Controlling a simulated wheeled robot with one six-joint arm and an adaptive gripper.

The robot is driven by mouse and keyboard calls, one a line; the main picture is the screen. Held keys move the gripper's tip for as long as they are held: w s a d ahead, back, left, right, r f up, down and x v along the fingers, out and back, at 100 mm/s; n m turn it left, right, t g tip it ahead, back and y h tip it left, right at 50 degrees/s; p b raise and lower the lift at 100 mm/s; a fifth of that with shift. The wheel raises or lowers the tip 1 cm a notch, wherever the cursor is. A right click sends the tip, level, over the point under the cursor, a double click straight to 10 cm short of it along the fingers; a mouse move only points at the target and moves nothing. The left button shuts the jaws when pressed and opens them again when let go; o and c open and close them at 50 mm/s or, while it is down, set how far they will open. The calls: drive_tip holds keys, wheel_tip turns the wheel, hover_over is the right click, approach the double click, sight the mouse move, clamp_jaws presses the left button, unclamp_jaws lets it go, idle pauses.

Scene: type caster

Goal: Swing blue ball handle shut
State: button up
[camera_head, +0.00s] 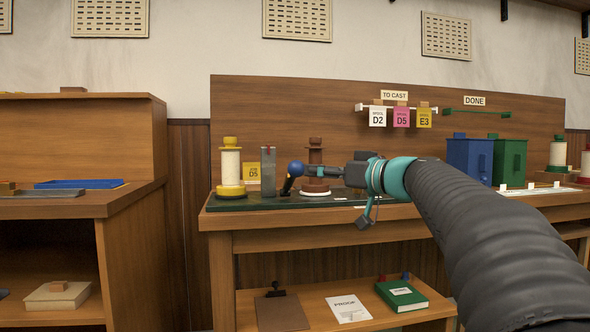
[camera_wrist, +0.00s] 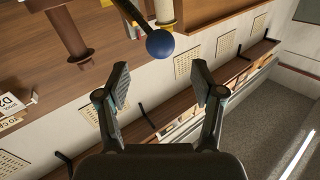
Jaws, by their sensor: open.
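The blue ball (camera_head: 297,168) tops a short black handle (camera_head: 287,186) that leans up to the right from the dark bench plate, just right of a grey upright block (camera_head: 268,173). In the wrist view the blue ball (camera_wrist: 160,43) lies ahead of the fingertips, in line with the gap between them. My gripper (camera_head: 309,171) reaches in from the right, with its tips close to the ball. In the wrist view my gripper (camera_wrist: 160,78) is open, with nothing between its fingers. I cannot tell whether it touches the ball.
A yellow and white spool (camera_head: 230,167) stands left. Blue (camera_head: 469,160) and green (camera_head: 509,162) boxes stand right. Labelled cards hang above.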

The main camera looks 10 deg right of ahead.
sight(303, 169)
drive_tip(key=p+x, duration=0.1)
drive_tip(key=x, duration=0.7)
drive_tip(key=shift+w+a, duration=0.1)
drive_tip(key=shift+a, duration=0.05)
drive_tip(key=shift+c, duration=0.2)
clamp_jaws()
